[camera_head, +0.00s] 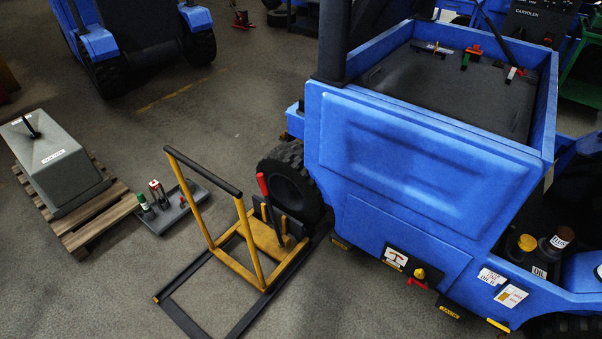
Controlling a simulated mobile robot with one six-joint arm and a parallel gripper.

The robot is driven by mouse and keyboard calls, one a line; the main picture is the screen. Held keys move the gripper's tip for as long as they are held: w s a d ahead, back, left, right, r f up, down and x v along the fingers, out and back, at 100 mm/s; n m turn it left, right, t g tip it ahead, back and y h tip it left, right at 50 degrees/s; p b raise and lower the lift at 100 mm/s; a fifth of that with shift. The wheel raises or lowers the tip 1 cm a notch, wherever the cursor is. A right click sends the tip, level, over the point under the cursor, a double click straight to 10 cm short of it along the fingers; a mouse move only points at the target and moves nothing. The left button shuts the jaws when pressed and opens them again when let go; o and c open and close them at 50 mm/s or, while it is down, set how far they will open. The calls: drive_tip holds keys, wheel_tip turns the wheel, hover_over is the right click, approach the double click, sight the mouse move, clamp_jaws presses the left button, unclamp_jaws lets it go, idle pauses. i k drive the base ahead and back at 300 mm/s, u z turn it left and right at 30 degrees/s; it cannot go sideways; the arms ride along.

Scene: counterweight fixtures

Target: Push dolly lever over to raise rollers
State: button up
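A yellow wheel dolly (250,240) with a black-gripped push handle (203,171) stands on the floor beside the blue vehicle's wheel (287,186). Its dark base rails lie flat on the floor. The dolly lever (263,189) has a red grip and stands nearly upright, leaning slightly left, at the dolly's wheel side. The wheel is right behind the lever. The rollers are hidden or too small to make out. My gripper is not in view.
The blue vehicle (420,160) fills the right side. A grey counterweight block (50,165) sits on a wooden pallet (90,222) at left. A grey tray (200,200) with bottles lies between pallet and dolly. Floor in front of the pallet is clear.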

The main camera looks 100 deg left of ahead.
sight(261, 176)
drive_tip(key=z, duration=1.4)
drive_tip(key=k, duration=0.1)
drive_tip(key=u, duration=2.95)
drive_tip(key=k, duration=0.25)
drive_tip(key=u, duration=2.25)
drive_tip(key=k, duration=0.65)
drive_tip(key=z, duration=0.25)
drive_tip(key=i, duration=0.35)
drive_tip(key=u, duration=0.05)
